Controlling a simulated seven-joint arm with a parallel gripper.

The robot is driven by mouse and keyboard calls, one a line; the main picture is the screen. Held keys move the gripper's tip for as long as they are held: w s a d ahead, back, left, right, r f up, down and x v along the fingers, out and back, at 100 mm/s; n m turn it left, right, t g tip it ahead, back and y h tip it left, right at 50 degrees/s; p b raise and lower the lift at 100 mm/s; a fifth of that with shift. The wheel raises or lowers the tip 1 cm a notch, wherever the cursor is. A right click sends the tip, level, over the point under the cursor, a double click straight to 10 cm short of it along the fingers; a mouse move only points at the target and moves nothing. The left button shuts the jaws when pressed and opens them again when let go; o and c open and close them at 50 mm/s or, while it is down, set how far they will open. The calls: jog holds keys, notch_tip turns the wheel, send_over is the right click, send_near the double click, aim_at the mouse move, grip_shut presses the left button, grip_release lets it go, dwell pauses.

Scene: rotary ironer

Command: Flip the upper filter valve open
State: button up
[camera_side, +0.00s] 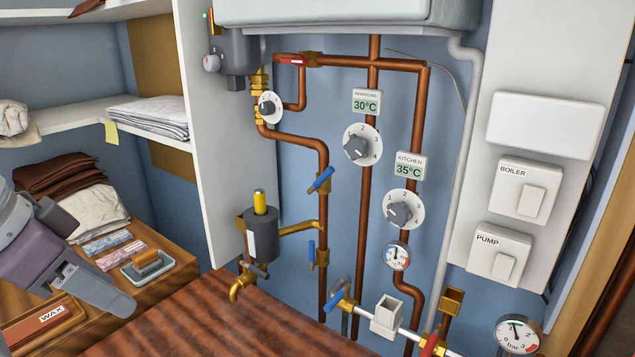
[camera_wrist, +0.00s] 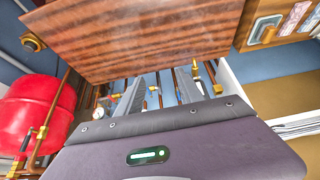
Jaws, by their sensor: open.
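The upper filter valve (camera_side: 321,180) has a blue lever and sits on the vertical copper pipe to the right of the dark filter (camera_side: 262,232) with its yellow top. Its lever slants across the pipe. My gripper (camera_side: 122,300) is at the lower left in the side view, well away from both valves. In the wrist view its two fingers (camera_wrist: 160,76) are apart with nothing held between them. The valves are too small there to tell apart.
A wooden top (camera_side: 215,315) lies below the filter and its brass tap (camera_side: 240,287). Another blue lever (camera_side: 338,293) is at the lower pipe. Shelves with folded cloth (camera_side: 150,115) stand left. A red tank (camera_wrist: 35,105) shows in the wrist view.

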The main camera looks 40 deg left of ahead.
jog(key=w+r, duration=0.1)
jog(key=w, duration=0.2)
jog(key=w+d+r+g+h, duration=0.1)
jog(key=w, duration=0.2)
jog(key=w+r+n+h, duration=0.1)
jog(key=w+r, duration=0.1)
jog(key=w, duration=0.1)
jog(key=shift+d+r, duration=0.1)
jog(key=shift+d, duration=0.25)
grip_shut()
jog(key=w+a+r+t+h, duration=0.1)
jog(key=w+a, duration=0.3)
jog(key=w, duration=0.5)
jog(key=w+a+r+n+t+h, duration=0.1)
jog(key=w+a+h, duration=0.2)
jog(key=w, duration=0.6)
jog(key=w+a+n+t+h, duration=0.1)
jog(key=w+a+h, duration=0.1)
jog(key=w+a, duration=0.4)
jog(key=w, duration=0.3)
jog(key=shift+w+a+r+h, duration=0.15)
jog(key=shift+a+r+h, duration=0.2)
jog(key=shift+r+h, duration=0.05)
